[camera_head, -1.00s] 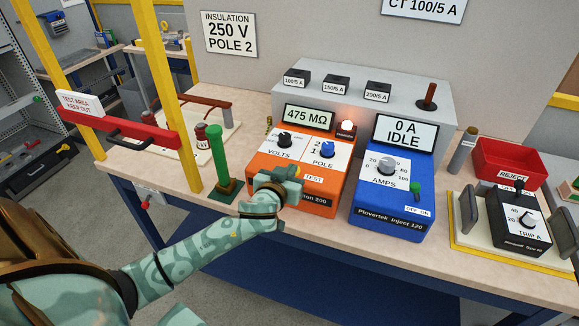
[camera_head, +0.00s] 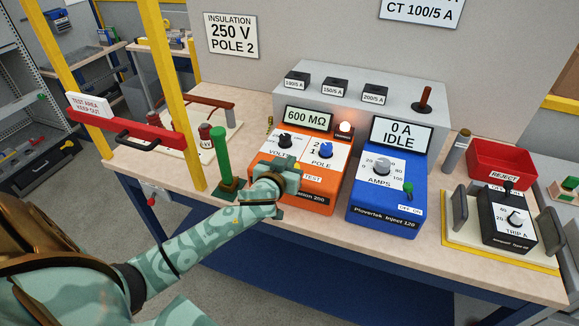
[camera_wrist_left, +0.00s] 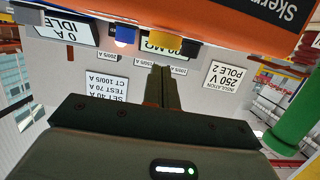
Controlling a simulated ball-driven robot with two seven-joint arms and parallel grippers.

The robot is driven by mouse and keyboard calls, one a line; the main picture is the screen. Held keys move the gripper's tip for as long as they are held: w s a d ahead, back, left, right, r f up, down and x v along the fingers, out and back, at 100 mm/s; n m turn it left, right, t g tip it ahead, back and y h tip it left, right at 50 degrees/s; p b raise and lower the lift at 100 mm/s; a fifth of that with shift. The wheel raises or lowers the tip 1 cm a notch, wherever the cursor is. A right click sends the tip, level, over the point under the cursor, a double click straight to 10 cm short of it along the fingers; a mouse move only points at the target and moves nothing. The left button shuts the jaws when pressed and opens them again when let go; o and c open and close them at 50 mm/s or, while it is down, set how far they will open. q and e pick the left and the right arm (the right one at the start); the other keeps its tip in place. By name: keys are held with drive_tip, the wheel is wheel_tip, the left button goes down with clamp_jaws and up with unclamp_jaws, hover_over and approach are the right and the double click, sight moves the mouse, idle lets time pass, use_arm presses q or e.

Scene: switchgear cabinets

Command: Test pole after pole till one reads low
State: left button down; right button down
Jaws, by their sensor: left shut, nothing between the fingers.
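The orange insulation tester (camera_head: 316,201) stands on the bench, and its display (camera_head: 306,118) reads 600 MΩ. Its VOLTS knob (camera_head: 285,140) and blue POLE knob (camera_head: 326,150) show on the front, with a TEST label (camera_head: 312,178) below. A lamp (camera_head: 345,127) glows at its upper right. My left gripper (camera_head: 290,180) is at the lower left of the tester's face, beside the TEST label. Its fingers are shut and empty in the left wrist view (camera_wrist_left: 162,88). The hand hides the spot under it, so I cannot tell contact. A wall sign (camera_head: 231,36) reads insulation 250 V, pole 2.
The blue injector (camera_head: 388,205) reads 0 A IDLE, right of the tester. A green post (camera_head: 221,160) stands close left of my forearm. A red REJECT bin (camera_head: 502,160) and a black trip unit (camera_head: 507,222) are at the right. A red barrier (camera_head: 125,128) is at the left.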

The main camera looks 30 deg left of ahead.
use_arm(q)
drive_tip(key=v, duration=1)
drive_tip(key=shift+d+r, duration=0.15)
drive_tip(key=shift+r, duration=0.3)
use_arm(e)
drive_tip(key=shift+w+r, duration=0.1)
drive_tip(key=shift+r, duration=0.5)
use_arm(q)
drive_tip(key=shift+w, duration=0.1)
use_arm(e)
drive_tip(key=shift+d, duration=0.15)
